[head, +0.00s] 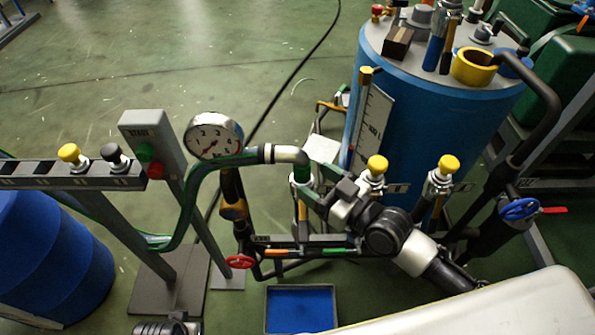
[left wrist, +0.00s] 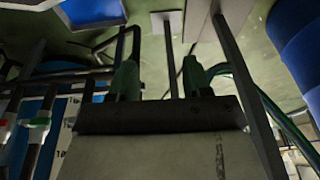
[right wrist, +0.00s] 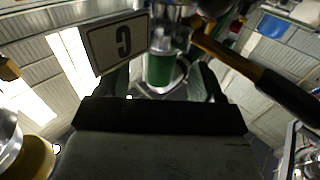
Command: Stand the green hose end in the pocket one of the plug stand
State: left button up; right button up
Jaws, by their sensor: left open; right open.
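The green hose (head: 190,205) arches over the pressure gauge stand to a pale elbow, and its green hose end (head: 302,172) points down at a port. My right gripper (head: 318,188) is open beside that end; in the right wrist view the green collar (right wrist: 160,70) shows between the spread fingers, against a metal fitting. Whether the fingers touch it I cannot tell. The plug stand (head: 60,183) is a dark rail at the left, with a yellow and a black plug in it and dark empty-looking pockets further left.
A blue tank (head: 400,105) stands behind my right arm. Two yellow-capped ports (head: 377,165) are close by it. The gauge (head: 214,136) and a grey switch box (head: 152,145) stand between hose end and plug stand. A blue tray (head: 300,308) lies below.

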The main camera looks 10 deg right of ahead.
aim_at(309, 177)
jog(key=x, duration=0.4)
jog(key=shift+w+a, duration=0.2)
jog(key=shift+c, duration=0.3)
jog(key=c, duration=1.2)
